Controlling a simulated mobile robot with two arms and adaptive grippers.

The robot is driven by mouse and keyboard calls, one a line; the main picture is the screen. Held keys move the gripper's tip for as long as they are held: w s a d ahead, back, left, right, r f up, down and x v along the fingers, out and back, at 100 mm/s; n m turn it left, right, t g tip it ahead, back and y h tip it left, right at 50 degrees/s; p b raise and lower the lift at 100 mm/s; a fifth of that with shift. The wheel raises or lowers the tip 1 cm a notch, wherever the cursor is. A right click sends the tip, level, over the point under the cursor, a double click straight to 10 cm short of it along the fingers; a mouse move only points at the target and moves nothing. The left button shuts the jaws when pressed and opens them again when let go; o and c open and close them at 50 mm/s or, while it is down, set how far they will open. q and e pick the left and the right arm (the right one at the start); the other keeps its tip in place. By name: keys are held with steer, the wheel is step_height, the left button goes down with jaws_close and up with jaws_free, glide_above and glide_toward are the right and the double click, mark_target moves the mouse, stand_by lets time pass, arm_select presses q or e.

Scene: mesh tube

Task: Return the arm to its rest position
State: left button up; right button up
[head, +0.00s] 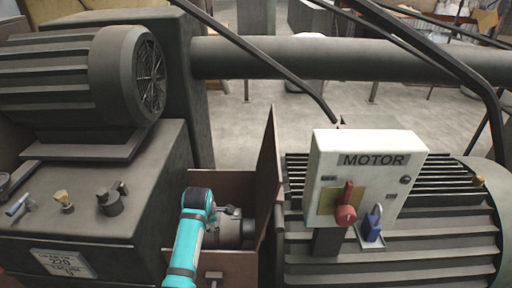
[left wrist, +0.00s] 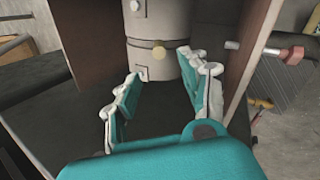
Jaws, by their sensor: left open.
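My left arm comes up from the bottom in the head view, teal and dark, in front of an open brown guard box between the two machine blocks. My left gripper (left wrist: 160,95) shows in the left wrist view with its two teal and white fingers spread apart and nothing between them. I cannot tell the exact gap between the fingertips and the coupling. My right gripper is not in view.
A white MOTOR box (head: 365,185) with a red lever (head: 346,206) and a blue padlock (head: 372,224) stands to the right. A dark motor (head: 85,85) sits at left above a block with small knobs. The raised brown guard panel (head: 267,180) stands close beside my arm.

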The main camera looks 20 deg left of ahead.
arm_select(q)
steer(key=s+d+m+g+h, duration=0.1)
steer(key=s+d+m, duration=0.2)
steer(key=s+m, duration=0.7)
steer(key=s+d+r+m, duration=0.1)
steer(key=s+d+m, duration=0.2)
steer(key=s+m, duration=0.7)
steer(key=s+d+m+g+h, duration=0.1)
steer(key=s+d+m, duration=0.2)
steer(key=s+m, duration=0.7)
steer(key=s+f+n+g, duration=0.1)
steer(key=s+f+n, duration=0.1)
steer(key=f, duration=1)
steer(key=s+f+n, duration=0.1)
steer(key=s+f, duration=0.2)
steer(key=f, duration=1)
steer(key=s+a+f+g, duration=0.1)
steer(key=s+a+f, duration=0.1)
steer(key=s+f, duration=1.4)
steer(key=shift+s+a+f, duration=0.15)
steer(key=shift+s+a, duration=0.1)
steer(key=shift+a, duration=0.1)
